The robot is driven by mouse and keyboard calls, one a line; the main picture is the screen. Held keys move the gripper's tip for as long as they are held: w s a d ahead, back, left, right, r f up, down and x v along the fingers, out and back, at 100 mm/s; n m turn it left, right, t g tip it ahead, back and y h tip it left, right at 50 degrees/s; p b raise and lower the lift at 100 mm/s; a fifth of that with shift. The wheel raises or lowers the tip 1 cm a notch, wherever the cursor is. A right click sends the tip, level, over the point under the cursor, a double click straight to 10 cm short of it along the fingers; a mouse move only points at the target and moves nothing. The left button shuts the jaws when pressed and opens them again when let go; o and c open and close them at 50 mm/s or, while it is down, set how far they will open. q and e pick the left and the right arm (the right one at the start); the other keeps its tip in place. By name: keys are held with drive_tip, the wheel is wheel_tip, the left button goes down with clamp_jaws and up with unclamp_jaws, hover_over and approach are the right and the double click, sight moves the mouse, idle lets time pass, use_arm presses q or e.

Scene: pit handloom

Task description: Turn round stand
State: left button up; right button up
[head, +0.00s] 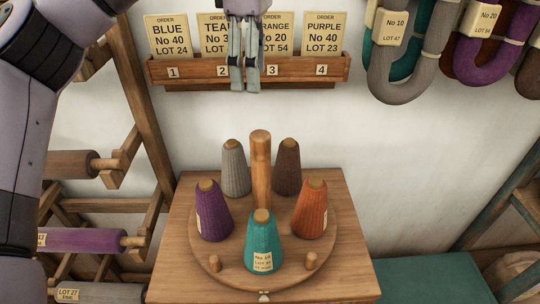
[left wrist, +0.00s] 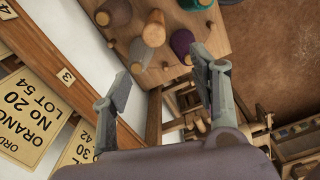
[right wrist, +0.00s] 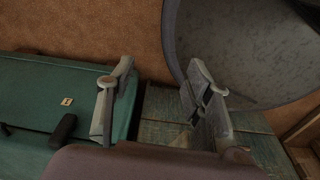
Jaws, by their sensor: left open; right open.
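The round stand (head: 225,268) is a wooden disc on a small table, with an upright post (head: 260,165) at its middle. It carries a teal cone (head: 262,240) in front, a purple cone (head: 212,212) at left, an orange cone (head: 311,210) at right, and grey (head: 235,168) and brown (head: 287,168) cones behind. Two short pegs stand bare at the front. My left gripper (head: 245,88) is open and empty, in front of the order rack, above and behind the stand. In the left wrist view it (left wrist: 162,88) has the post (left wrist: 154,28) beyond its fingers. My right gripper (right wrist: 158,85) is open and empty.
The order rack (head: 190,70) holds several cards on the wall. Yarn hanks (head: 400,85) hang at upper right. A wooden frame with spools (head: 80,240) stands at left. The right wrist view shows a green box (right wrist: 45,100) and a large dark round vessel (right wrist: 240,45).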

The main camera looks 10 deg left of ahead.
use_arm(q)
wheel_tip(320, 180, down, 3)
drive_tip(key=w+d, duration=0.1)
drive_tip(key=w, duration=0.1)
drive_tip(key=b, duration=0.1)
approach(260, 151)
drive_tip(key=shift+w+a+f, duration=0.2)
drive_tip(key=shift+w, duration=0.25)
drive_tip(key=shift+w+a+f, duration=0.2)
drive_tip(key=shift+w, duration=0.25)
wheel_tip(260, 151, down, 10)
drive_tip(key=shift+w+f+p, duration=0.1)
drive_tip(key=shift+w+p, duration=0.05)
drive_tip(key=shift+p, duration=1.1)
drive_tip(key=shift+d+f, duration=0.1)
drive_tip(key=shift+f, duration=0.35)
use_arm(e)
drive_tip(key=shift+d+r, duration=0.2)
drive_tip(key=shift+r, duration=0.15)
use_arm(q)
drive_tip(key=c, duration=1.2)
clamp_jaws()
use_arm(e)
drive_tip(key=shift+a, duration=0.15)
